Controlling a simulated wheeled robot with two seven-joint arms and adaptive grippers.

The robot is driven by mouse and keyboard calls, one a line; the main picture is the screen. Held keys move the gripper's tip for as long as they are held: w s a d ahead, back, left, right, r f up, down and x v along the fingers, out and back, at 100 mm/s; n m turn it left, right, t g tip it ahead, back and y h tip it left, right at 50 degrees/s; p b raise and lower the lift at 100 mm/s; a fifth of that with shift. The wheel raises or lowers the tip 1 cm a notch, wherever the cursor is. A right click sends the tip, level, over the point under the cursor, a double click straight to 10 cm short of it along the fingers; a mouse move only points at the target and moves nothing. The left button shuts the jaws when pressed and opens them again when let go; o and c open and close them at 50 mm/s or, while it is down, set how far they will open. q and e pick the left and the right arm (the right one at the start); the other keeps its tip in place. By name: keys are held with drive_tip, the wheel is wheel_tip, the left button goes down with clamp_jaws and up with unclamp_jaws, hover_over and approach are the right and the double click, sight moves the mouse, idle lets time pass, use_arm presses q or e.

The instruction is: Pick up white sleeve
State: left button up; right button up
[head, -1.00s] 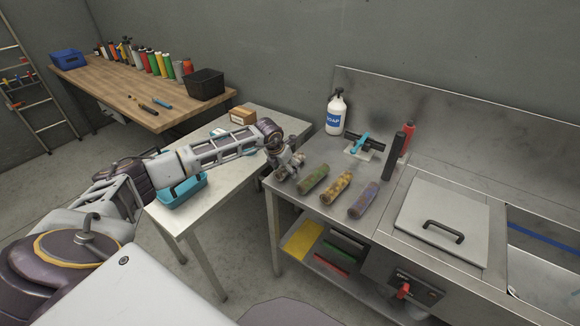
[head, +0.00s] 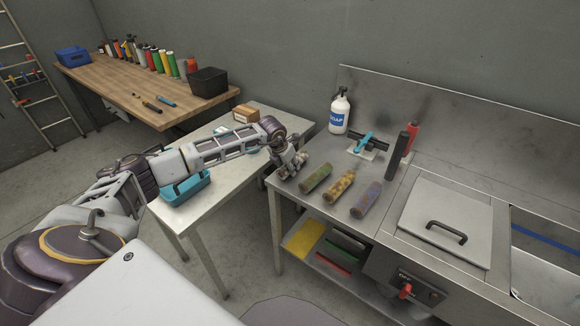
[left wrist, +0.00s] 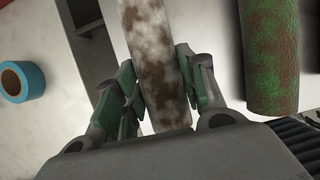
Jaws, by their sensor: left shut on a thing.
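The white sleeve (left wrist: 152,55), a cylinder with brown dirty patches, lies between the fingers of my left gripper (left wrist: 160,90) in the left wrist view. The fingers are shut on it near its lower end. In the head view my left gripper (head: 291,165) is at the left edge of the steel counter and mostly hides the sleeve. A green dirty sleeve (head: 316,179) lies just to the right, apart from the gripper, and also shows in the left wrist view (left wrist: 271,50). My right gripper is not in view.
A yellow-brown sleeve (head: 339,185) and a purple sleeve (head: 365,199) lie farther right. A soap bottle (head: 339,112), a blue-handled tool (head: 365,142) and a dark upright cylinder (head: 397,156) stand behind. A teal bin (head: 187,188) is on the side table. A blue tape roll (left wrist: 20,82) lies left of the gripper.

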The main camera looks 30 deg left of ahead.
use_arm(q)
drive_tip(key=shift+r, duration=0.65)
wheel_tip(320, 180, up, 3)
drive_tip(key=shift+r, duration=0.1)
wheel_tip(320, 180, up, 5)
drive_tip(key=shift+b, duration=0.45)
drive_tip(key=shift+r, duration=0.15)
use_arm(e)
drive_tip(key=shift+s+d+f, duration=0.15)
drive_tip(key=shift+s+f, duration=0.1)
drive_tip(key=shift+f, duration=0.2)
